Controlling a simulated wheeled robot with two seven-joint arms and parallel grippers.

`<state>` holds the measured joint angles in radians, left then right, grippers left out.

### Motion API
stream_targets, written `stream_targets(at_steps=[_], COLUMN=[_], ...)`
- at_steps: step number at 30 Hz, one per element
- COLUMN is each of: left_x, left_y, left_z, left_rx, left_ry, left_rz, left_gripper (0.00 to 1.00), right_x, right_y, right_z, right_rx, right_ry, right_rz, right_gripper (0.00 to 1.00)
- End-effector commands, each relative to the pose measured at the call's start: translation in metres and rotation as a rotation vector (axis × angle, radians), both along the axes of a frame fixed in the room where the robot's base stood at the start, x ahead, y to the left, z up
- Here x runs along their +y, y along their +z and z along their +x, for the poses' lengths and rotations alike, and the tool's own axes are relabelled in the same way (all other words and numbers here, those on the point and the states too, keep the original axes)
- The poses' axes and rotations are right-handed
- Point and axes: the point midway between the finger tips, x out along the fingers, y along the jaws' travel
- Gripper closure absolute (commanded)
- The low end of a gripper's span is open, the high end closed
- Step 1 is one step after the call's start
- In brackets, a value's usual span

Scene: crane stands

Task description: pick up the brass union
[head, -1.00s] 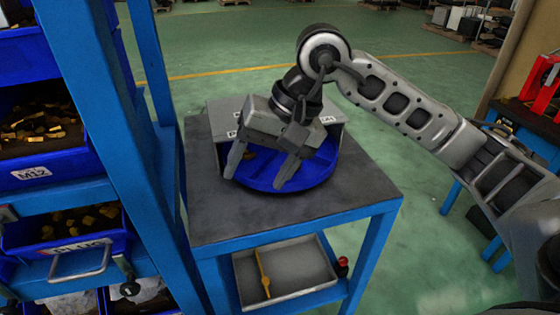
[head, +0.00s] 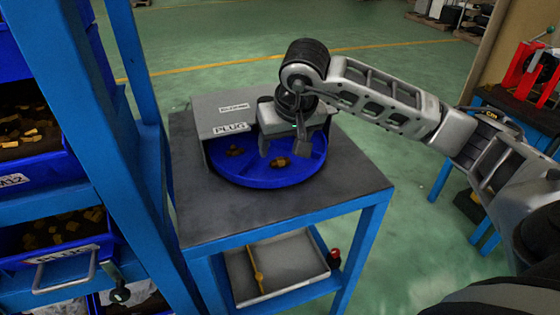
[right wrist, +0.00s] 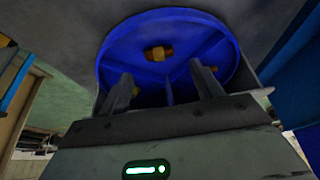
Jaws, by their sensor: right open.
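A brass fitting (head: 279,162), which looks like the brass union, lies in a compartment of the blue round divided tray (head: 245,181) on the table. In the right wrist view a brass fitting (right wrist: 158,52) with a wider middle lies beyond the fingertips, between their lines. My right gripper (head: 283,152) points down over the tray, open and empty, its fingers apart from that fitting. It also shows in the right wrist view (right wrist: 165,85). Darker brass pieces (head: 235,150) lie in another compartment. My left gripper is not in view.
A grey cover (head: 215,108) labelled PLUG stands over the tray's back part. A blue rack (head: 110,110) with bins of brass parts rises at the left. The table's front (head: 300,205) is clear. A lower shelf holds a grey tray (head: 290,270).

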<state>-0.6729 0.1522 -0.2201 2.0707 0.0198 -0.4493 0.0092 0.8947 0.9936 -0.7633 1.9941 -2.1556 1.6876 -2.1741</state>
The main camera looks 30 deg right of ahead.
Motion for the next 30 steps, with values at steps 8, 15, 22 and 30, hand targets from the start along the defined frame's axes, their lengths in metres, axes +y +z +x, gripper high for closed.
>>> stream_targets(at_steps=[8, 15, 22, 30], left_x=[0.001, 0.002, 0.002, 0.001], left_y=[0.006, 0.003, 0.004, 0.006], left_z=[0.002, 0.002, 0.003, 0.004], left_rx=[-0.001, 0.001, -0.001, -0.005], left_ry=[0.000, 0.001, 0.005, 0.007], left_rz=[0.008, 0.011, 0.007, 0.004], left_gripper=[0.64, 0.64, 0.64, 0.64], right_x=[-0.002, -0.004, -0.004, -0.004], right_y=[-0.037, -0.047, -0.046, -0.046], right_z=[0.013, 0.017, 0.017, 0.017], right_rx=[0.004, 0.001, 0.001, 0.000], right_ry=[-0.001, -0.001, -0.001, -0.001], right_rz=[0.003, 0.001, 0.001, 0.000], right_gripper=[0.35, 0.35, 0.68, 0.84])
